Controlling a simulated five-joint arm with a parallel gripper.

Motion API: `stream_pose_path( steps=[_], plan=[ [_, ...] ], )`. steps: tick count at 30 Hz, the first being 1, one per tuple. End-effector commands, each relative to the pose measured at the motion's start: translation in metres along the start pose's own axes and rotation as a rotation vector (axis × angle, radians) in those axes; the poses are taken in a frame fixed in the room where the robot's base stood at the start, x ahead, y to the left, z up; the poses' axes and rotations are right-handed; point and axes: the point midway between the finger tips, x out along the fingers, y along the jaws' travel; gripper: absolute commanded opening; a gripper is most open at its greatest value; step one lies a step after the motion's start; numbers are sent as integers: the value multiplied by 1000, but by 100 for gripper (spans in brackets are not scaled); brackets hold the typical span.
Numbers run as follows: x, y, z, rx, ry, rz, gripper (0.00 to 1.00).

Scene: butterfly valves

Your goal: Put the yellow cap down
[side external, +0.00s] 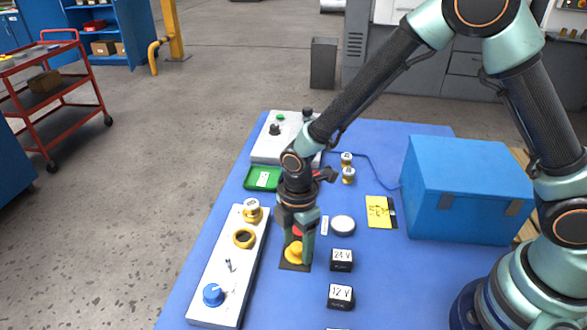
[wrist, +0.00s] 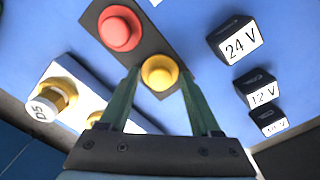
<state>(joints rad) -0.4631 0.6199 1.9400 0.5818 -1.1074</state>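The yellow cap (side external: 294,253) is low at the dark rectangular plate (side external: 297,267) on the blue table. In the wrist view the yellow cap (wrist: 159,73) shows over one end of the plate, between my fingertips. The red cap (wrist: 120,28) is at the plate's other end; in the side view the red cap (side external: 297,230) is partly hidden by my gripper. My gripper (side external: 296,250) points down, one finger on either side of the yellow cap; it also shows in the wrist view (wrist: 160,72). Whether the fingers touch the cap is not clear.
A white panel (side external: 215,284) with a blue knob and brass fittings lies to the left. Black labelled blocks (side external: 341,260) and a white disc (side external: 342,225) are on the right. A green tray (side external: 262,179) is behind, and a blue box (side external: 468,190) stands far right.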

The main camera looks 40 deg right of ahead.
Motion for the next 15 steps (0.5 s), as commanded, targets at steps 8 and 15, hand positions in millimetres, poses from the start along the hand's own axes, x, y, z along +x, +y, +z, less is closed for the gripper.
stream_pose_path(
  steps=[8,15],
  plan=[
    [-6,1,0,0,1,3,64],
    [-45,2,-1,0,3,7,64]
  ],
)
